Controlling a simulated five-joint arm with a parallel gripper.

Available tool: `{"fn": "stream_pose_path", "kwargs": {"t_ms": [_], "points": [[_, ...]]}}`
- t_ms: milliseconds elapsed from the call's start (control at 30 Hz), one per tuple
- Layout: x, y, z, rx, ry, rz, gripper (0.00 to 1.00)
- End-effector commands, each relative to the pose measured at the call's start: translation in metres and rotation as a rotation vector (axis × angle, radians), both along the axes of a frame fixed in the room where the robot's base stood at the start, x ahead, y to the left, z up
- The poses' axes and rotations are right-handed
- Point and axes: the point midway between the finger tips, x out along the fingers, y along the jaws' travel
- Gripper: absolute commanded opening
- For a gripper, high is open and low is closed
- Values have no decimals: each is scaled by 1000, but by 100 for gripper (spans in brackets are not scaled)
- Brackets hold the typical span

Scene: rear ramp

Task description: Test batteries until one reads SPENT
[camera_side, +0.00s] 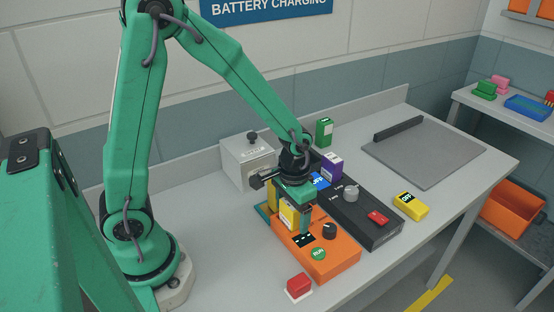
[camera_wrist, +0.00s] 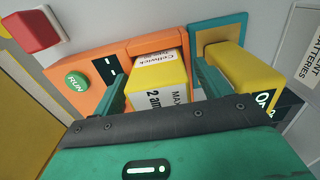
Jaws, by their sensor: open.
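A yellow battery (camera_wrist: 158,95) with a white label stands at the tester. My gripper (camera_wrist: 160,78) is open, a finger on each side of this battery; I cannot tell whether they touch it. A second yellow battery (camera_wrist: 232,65), its dark display partly hidden, stands on a teal-rimmed pad (camera_wrist: 220,22). Another yellow battery (camera_side: 410,205) with a dark display lies at the right.
A black unit (camera_side: 375,232) with a grey knob and red button lies beside the tester. A grey lidded box (camera_side: 248,160), purple box (camera_side: 332,166) and green box (camera_side: 324,131) stand behind. A red button (camera_side: 299,285) is in front. A grey mat (camera_side: 425,155) has open space.

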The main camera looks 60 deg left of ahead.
Motion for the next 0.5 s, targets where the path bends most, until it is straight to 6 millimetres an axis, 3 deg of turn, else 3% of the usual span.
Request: {"fn": "stream_pose_path", "kwargs": {"t_ms": [267, 500], "points": [[1, 0, 11, 0, -3, 0, 76], [1, 0, 36, -1, -5, 0, 76]]}}
